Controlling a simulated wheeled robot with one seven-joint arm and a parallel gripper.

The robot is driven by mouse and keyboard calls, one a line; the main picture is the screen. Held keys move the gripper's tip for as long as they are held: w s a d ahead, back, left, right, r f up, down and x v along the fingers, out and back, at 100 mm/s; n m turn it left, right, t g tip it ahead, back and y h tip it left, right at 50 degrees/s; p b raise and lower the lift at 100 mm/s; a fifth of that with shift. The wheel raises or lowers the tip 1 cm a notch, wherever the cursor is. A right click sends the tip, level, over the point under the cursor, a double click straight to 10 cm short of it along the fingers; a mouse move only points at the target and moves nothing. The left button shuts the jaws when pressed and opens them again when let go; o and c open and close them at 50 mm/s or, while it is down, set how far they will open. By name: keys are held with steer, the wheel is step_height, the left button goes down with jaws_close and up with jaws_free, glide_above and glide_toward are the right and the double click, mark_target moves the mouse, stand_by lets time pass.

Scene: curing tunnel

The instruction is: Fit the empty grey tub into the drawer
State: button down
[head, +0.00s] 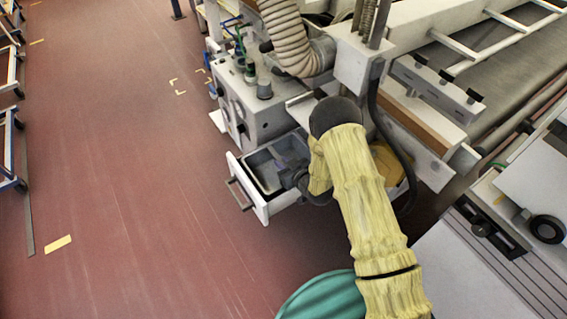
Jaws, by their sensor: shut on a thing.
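The drawer (247,188) is pulled open from the white cabinet, its handle facing left. The grey tub (268,172) is at the drawer's opening, within its walls as seen from above. It looks empty. I cannot tell whether it rests on the drawer floor or is held a little above it. My gripper (287,181) is at the tub's right side, shut on it. The fingertips are small and dark, and my yellow-sleeved arm hides part of the drawer's right end.
The white cabinet (262,116) with bottles on top stands behind the drawer, under a ribbed hose (288,38). The tunnel's conveyor (505,85) runs at the right. A teal round thing (318,298) is at the bottom. The red floor (120,190) at left is mostly clear.

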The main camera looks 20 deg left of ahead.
steer(key=shift+f, duration=0.3)
steer(key=c, duration=1.3)
jaws_free()
steer(key=shift+r, duration=0.1)
steer(key=shift+r+p, duration=0.3)
steer(key=shift+r, duration=0.15)
steer(key=shift+s+d+r, duration=0.1)
steer(key=shift+d+r, duration=0.1)
steer(key=shift+r, duration=0.05)
steer(key=v, duration=1.1)
steer(key=shift+s+d, duration=0.2)
steer(key=shift+s, duration=0.05)
steer(key=shift+w, duration=0.1)
